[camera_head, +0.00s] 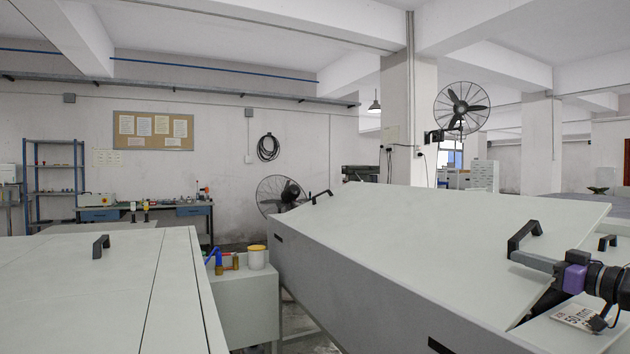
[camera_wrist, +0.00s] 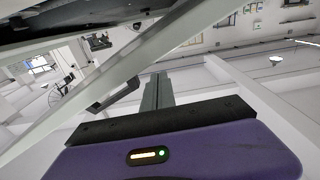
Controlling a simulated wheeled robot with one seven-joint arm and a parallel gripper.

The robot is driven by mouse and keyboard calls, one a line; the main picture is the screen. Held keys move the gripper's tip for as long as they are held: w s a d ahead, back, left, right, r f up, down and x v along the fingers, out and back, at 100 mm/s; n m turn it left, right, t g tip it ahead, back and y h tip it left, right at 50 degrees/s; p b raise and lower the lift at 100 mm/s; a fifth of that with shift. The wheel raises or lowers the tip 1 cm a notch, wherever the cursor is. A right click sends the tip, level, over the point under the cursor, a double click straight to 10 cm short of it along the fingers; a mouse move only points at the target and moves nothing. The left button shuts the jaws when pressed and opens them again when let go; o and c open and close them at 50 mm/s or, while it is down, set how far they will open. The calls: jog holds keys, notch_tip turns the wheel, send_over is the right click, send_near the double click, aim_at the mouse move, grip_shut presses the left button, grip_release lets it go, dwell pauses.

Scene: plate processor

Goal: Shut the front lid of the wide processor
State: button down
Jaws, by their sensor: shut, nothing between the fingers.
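The wide processor (camera_head: 375,300) stands at the right in the head view, a long pale grey box. Its front lid (camera_head: 440,235) is raised and slopes, with a dark gap under its right edge. A black handle (camera_head: 524,238) is on the lid near that edge; a black handle also shows in the wrist view (camera_wrist: 115,95). My gripper (camera_head: 515,257) reaches in from the right, its grey fingers pointing left close to the handle's near foot. In the wrist view the fingers (camera_wrist: 157,88) are together and empty, beside the lid's pale edge. Whether they touch the lid or handle is unclear.
A second pale unit (camera_head: 80,290) with a black handle is at the left. A printed card (camera_head: 578,318) lies below the lid's edge, near my arm.

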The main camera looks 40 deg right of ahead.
jog(key=shift+m+g, duration=0.4)
jog(key=shift+g, duration=0.1)
jog(key=s+f, duration=0.1)
jog(key=s, duration=0.1)
jog(key=s+f, duration=0.1)
jog(key=s, duration=0.1)
jog(key=s+d+f+p, duration=0.1)
jog(key=s, duration=0.1)
jog(key=shift+d+f, duration=0.1)
jog(key=shift+f, duration=0.25)
jog(key=s+r, duration=0.1)
jog(key=s+a+p, duration=0.1)
jog(key=s, duration=0.1)
jog(key=s+r, duration=0.1)
jog(key=shift+s+a+r+p, duration=0.15)
jog(key=shift+a+r+p, duration=0.2)
jog(key=shift+a, duration=0.05)
jog(key=shift+s+a+r, duration=0.25)
jog(key=shift+s+r, duration=0.05)
jog(key=shift+s, duration=0.4)
